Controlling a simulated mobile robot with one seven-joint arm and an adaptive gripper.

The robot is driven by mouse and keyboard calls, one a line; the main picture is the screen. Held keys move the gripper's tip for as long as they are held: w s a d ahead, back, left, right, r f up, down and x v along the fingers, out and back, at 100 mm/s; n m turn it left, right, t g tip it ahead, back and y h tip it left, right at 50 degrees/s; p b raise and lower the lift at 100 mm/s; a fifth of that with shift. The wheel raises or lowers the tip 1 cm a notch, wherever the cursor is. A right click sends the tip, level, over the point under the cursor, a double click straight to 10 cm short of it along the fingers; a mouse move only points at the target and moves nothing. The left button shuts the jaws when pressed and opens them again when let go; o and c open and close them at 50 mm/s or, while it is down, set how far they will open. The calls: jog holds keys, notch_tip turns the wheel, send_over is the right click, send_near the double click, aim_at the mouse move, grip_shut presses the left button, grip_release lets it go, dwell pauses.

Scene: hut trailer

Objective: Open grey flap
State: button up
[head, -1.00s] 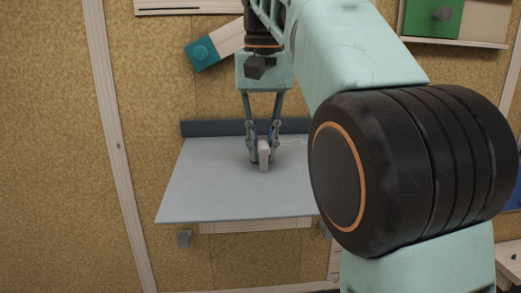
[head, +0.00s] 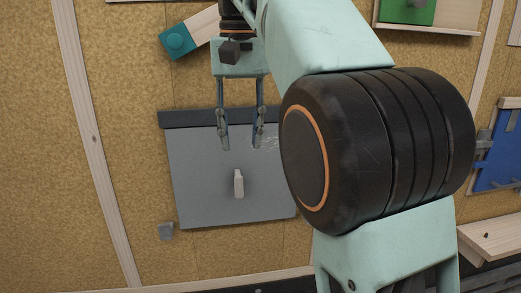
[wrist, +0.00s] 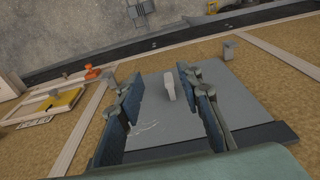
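The grey flap (head: 200,190) hangs from a dark strip (head: 185,118) along its top edge and appears to lie close to the wall in the head view. Its small pale handle (head: 239,184) sits near the middle of the flap. My gripper (head: 240,146) is open and empty, with its fingertips above the handle in that view. In the wrist view, my gripper (wrist: 154,82) has its fingers spread wide, and the handle (wrist: 169,87) shows between them in the picture, held by neither. The flap (wrist: 225,95) extends beyond the fingers there.
A small grey block (head: 166,231) is on the wall by the flap's lower left corner. A teal piece (head: 178,40) is above the flap. A blue panel (head: 497,160) is at the right, and a wooden ledge (head: 490,240) is below it. My arm hides the flap's right edge.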

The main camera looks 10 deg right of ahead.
jog(key=shift+f, duration=0.25)
